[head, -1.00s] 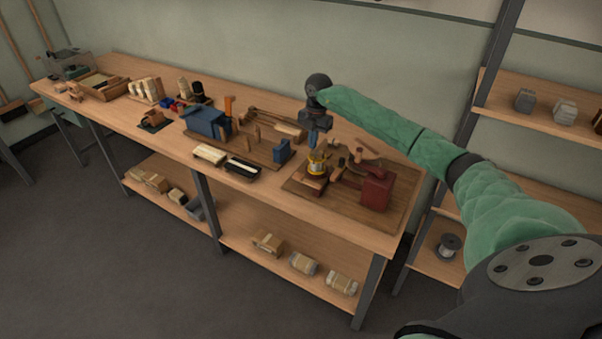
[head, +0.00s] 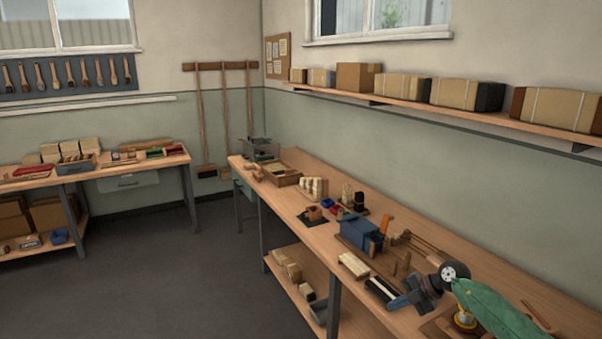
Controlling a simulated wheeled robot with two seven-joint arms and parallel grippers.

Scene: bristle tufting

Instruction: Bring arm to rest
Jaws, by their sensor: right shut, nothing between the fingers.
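My right arm, with its green sleeve (head: 495,312), comes in from the lower right corner. Its dark round wrist and right gripper (head: 404,301) are over the near part of the long workbench (head: 300,203). The gripper is shut with nothing held, and its fingers point to the lower left. Just right of it, a yellow-banded item (head: 465,319) stands on a wooden board, partly hidden by the arm. My left gripper is out of view.
A second bench (head: 95,170) stands at the left. A shelf with boxes (head: 402,88) runs along the right wall. The dark floor (head: 200,275) between is clear.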

